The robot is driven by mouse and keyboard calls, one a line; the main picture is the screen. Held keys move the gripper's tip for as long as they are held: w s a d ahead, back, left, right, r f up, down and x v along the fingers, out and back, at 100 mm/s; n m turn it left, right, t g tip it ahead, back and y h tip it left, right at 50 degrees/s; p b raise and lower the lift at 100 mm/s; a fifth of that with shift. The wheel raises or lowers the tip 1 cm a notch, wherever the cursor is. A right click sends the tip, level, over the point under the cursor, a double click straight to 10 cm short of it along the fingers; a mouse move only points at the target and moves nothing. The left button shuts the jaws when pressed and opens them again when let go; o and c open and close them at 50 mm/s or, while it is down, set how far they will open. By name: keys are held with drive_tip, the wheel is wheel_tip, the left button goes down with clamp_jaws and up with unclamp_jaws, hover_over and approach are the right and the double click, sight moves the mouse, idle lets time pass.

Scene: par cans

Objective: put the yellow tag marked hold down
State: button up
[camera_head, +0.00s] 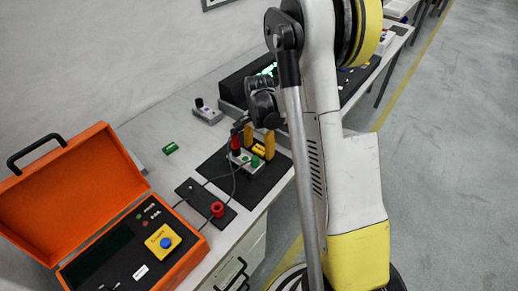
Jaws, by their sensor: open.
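My gripper (259,147), with orange-yellow fingers, is open and points down over the dark mat. A small yellow piece with dark marking, probably the tag (259,150), shows low between the fingers. Its lettering is too small to read. I cannot tell whether it touches a finger or what it rests on. A light grey block (243,158) with a red cylinder (236,143) and a green knob (255,161) stands just left of and below the fingers. My arm hides the area to the right of the gripper.
An open orange case (190,259) with a yellow button box (161,243) stands at the lower left. A red ring-shaped piece (217,209) sits on a dark pad, with cables close by. A green piece (170,148) and a grey switch box (207,113) lie farther back. Bare bench lies between.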

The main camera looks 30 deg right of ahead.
sight(259, 151)
drive_tip(key=s+a+r+n+t+p, duration=0.1)
drive_tip(key=a+r+p, duration=0.1)
drive_tip(key=r, duration=0.7)
drive_tip(key=s+a+r+n+p, duration=0.2)
drive_tip(key=r, duration=0.8)
drive_tip(key=s+a+r+n+t, duration=0.3)
drive_tip(key=s+a+r+n, duration=0.1)
drive_tip(key=s, duration=0.3)
drive_tip(key=s+a+r+n+t, duration=0.3)
drive_tip(key=s+a+n, duration=0.4)
drive_tip(key=s, duration=0.1)
drive_tip(key=shift+a+r, duration=0.25)
drive_tip(key=shift+r, duration=0.15)
